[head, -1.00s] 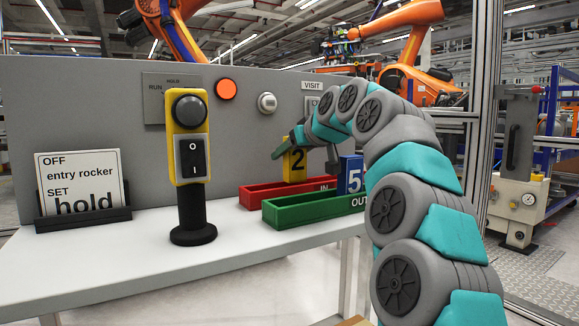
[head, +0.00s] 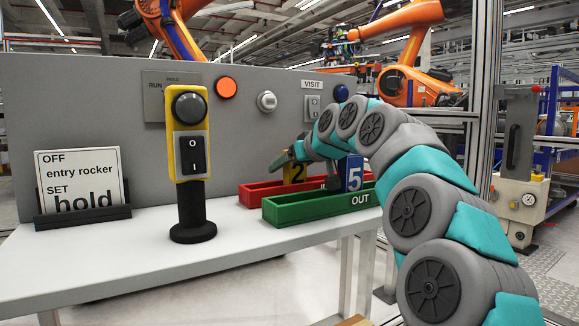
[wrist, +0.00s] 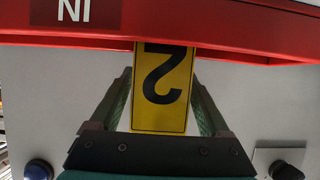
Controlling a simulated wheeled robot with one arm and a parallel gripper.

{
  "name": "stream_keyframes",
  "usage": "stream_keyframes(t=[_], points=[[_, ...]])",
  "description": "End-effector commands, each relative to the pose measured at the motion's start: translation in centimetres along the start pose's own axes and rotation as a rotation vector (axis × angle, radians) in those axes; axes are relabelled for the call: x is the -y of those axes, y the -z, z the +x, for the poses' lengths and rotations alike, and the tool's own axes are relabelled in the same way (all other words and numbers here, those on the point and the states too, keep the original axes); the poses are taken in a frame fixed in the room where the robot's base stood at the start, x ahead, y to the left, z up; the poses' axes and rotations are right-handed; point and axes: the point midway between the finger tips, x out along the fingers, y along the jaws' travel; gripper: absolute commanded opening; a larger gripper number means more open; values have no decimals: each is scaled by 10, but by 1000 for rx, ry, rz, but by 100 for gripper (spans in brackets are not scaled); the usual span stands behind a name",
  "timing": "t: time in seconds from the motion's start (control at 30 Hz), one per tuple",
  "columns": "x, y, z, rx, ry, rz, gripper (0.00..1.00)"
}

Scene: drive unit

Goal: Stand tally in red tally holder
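The yellow tally (head: 297,174), marked 2, stands upright with its lower end in the red holder (head: 262,195) labelled IN. In the wrist view the tally (wrist: 162,90) appears upside down, its far end meeting the red holder (wrist: 200,28). In the head view my gripper (head: 306,166) comes down over the red holder from the right. The tally's bottom and part of its right side are hidden.
A green OUT holder (head: 290,211) stands in front, with a blue tally 5 (head: 351,173) close to my wrist. A yellow rocker post (head: 190,150) and a sign (head: 80,180) stand left on the table (head: 150,255). A grey panel (head: 70,105) rises behind.

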Motion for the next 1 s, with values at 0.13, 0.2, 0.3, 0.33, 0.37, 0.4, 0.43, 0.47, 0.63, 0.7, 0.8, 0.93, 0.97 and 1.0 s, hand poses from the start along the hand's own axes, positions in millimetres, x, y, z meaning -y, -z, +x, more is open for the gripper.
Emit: stream_keyframes(t=[0.13, 0.2, 0.3, 0.33, 0.37, 0.4, 0.43, 0.47, 0.63, 0.7, 0.8, 0.93, 0.97, 1.0], points=[[0, 0, 0, 0, 0, 0, 92], [0, 0, 0, 0, 0, 0, 92], [0, 0, 0, 0, 0, 0, 92], [0, 0, 0, 0, 0, 0, 92], [0, 1, 0, 0, 0, 0, 92], [0, 2, -1, 0, 0, 0, 92], [0, 3, -1, 0, 0, 0, 92], [0, 4, -2, 0, 0, 0, 92], [0, 3, -17, -1, 0, 0, 92], [0, 3, -27, -1, -1, 0, 92], [0, 3, -46, -1, 0, 0, 92], [0, 3, -73, 0, -1, 0, 92], [0, 3, -80, -2, -1, 0, 92], [0, 4, -89, -3, -1, 0, 92]])
